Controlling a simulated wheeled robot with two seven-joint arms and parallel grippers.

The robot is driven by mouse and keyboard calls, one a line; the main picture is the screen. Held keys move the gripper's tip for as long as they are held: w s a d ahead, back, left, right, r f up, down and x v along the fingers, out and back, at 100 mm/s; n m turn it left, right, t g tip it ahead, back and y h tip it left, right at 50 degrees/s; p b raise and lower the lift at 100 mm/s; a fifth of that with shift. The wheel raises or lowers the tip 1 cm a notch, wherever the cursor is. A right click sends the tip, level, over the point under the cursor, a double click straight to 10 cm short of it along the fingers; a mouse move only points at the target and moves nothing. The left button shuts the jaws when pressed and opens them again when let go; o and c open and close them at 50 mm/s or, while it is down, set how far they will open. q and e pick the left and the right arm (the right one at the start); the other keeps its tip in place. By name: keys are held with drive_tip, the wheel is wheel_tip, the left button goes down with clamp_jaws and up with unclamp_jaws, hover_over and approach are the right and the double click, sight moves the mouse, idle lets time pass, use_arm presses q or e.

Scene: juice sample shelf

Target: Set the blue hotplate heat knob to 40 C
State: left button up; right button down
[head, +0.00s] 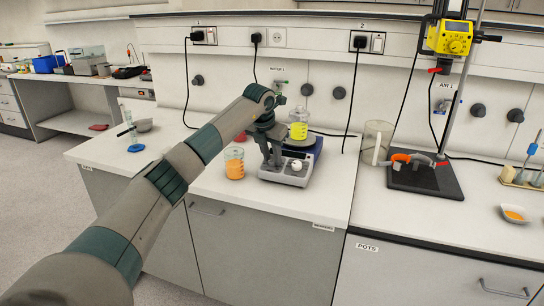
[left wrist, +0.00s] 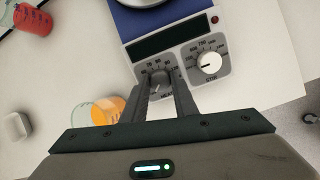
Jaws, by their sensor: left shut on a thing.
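The blue hotplate (head: 318,146) stands on the white bench with a flask of yellow liquid (head: 299,130) on its top plate. In the left wrist view its pale front panel (left wrist: 185,57) has a dark blank display strip and two knobs. My left gripper (head: 270,165) reaches down to the panel's left side. In the left wrist view the left gripper (left wrist: 161,84) is around the heat knob (left wrist: 158,85), its fingers closed on both sides of it. The fingers partly hide the scale, so I cannot read the exact setting. The white stir knob (left wrist: 209,63) is free to the right. My right gripper is not in view.
A beaker of orange liquid (head: 234,163) stands just left of the hotplate, close to my left gripper. A clear jug (head: 376,142) and a dark stand base (head: 425,180) are to the right. The bench front between them is clear.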

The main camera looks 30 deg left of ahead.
use_arm(q)
drive_tip(key=shift+r+m+p, duration=0.1)
drive_tip(key=shift+m+p, duration=0.25)
drive_tip(key=shift+m, duration=2.45)
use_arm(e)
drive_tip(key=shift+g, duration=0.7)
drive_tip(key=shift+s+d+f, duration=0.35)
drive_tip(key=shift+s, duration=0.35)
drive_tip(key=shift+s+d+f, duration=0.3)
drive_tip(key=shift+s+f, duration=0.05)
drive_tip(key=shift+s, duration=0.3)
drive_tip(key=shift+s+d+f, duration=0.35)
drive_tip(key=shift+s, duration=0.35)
use_arm(q)
drive_tip(key=o, duration=1.1)
drive_tip(key=shift+c, duration=0.2)
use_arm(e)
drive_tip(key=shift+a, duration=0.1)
